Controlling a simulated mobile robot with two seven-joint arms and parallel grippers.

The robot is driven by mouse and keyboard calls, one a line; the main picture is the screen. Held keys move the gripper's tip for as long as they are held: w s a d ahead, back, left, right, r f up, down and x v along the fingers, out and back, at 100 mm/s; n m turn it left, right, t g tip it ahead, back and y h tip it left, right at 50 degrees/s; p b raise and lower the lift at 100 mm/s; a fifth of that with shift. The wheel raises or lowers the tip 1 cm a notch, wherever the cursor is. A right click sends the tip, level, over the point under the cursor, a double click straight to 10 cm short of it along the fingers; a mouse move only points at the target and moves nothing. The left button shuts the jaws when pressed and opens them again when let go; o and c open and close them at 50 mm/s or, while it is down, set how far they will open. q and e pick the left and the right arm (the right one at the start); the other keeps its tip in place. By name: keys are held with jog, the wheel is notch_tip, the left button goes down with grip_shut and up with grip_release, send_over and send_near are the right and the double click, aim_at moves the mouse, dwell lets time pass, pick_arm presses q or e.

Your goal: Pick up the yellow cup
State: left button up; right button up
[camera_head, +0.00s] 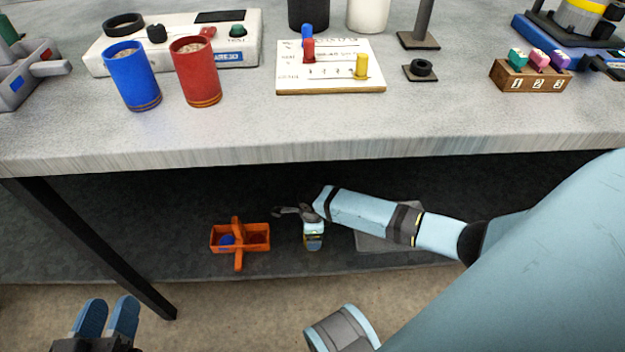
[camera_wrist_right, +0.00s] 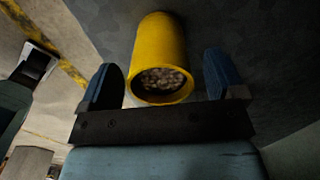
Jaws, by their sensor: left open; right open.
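The yellow cup (camera_wrist_right: 160,40) shows in the right wrist view, filled with pale grains and with its open mouth toward the camera. My right gripper (camera_wrist_right: 166,82) is open, with one blue finger on each side of the cup's line. Gaps show between the fingers and the cup. I cannot tell how deep the cup lies between them. In the head view my right arm reaches under the tabletop, and I cannot make out the cup or the right fingertips clearly. My left gripper (camera_head: 107,318) is open and empty at the lower left.
The tabletop (camera_head: 230,135) overhangs the dark lower shelf (camera_head: 150,260). An orange carrier (camera_head: 262,240) stands on that shelf, left of my right arm. A blue cup (camera_head: 132,78) and a red cup (camera_head: 196,75) stand on the tabletop. A black table leg (camera_head: 90,245) is at left.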

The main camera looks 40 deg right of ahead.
jog(key=c, duration=1.1)
